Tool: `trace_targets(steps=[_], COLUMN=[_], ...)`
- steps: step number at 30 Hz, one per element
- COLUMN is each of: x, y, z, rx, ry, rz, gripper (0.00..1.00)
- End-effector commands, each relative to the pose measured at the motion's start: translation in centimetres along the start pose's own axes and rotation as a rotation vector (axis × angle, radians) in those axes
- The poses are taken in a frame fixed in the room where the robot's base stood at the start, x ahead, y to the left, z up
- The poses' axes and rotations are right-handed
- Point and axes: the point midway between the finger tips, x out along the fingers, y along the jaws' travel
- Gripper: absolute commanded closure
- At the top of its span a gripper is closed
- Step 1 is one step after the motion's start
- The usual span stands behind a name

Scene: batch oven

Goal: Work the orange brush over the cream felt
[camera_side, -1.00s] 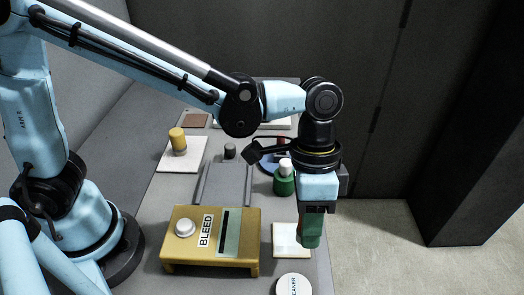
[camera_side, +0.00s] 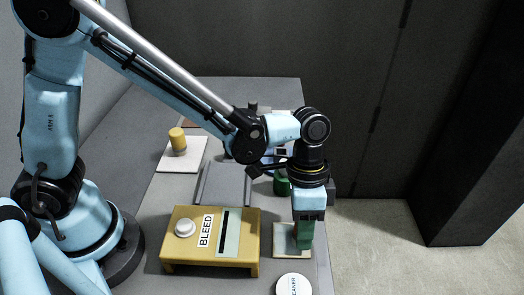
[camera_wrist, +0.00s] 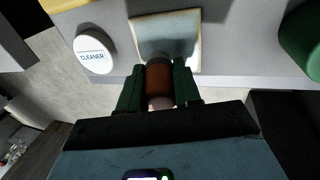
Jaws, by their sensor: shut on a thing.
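The cream felt (camera_side: 282,243) is a pale square pad right of the yellow box, near the table's right edge. It also shows in the wrist view (camera_wrist: 184,24). My gripper (camera_side: 305,242) stands over its right part, pointing down. In the wrist view its green fingers (camera_wrist: 158,88) are shut on the orange brush (camera_wrist: 159,80), a short orange-brown cylinder with a pale end toward me. Its dark grey far end lies over the felt; I cannot tell whether it touches.
A yellow box marked BLEED (camera_side: 185,262) stands left of the felt. A white CLEANER lid (camera_side: 293,286) is in front. A green bottle (camera_side: 281,185) stands behind, partly hidden by my arm. A yellow-topped piece (camera_side: 177,138) stands on a white pad (camera_side: 196,150) farther back.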

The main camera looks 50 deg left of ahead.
Motion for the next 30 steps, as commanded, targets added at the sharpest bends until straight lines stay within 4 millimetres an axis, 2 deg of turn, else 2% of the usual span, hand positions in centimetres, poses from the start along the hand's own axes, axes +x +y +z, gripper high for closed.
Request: trace_targets(steps=[3, 16, 20, 30], x=[-0.3, 0.9, -1.2, -4.0], y=[-0.9, 3.2, 3.6, 4.4], z=[0.0, 0.0, 0.0, -0.1], rx=[-0.001, 0.003, -0.001, 0.0], ry=[0.001, 0.0, 0.001, 0.001], rz=[0.0, 0.0, 0.0, 0.0], gripper=[1.0, 1.0, 1.0, 1.0])
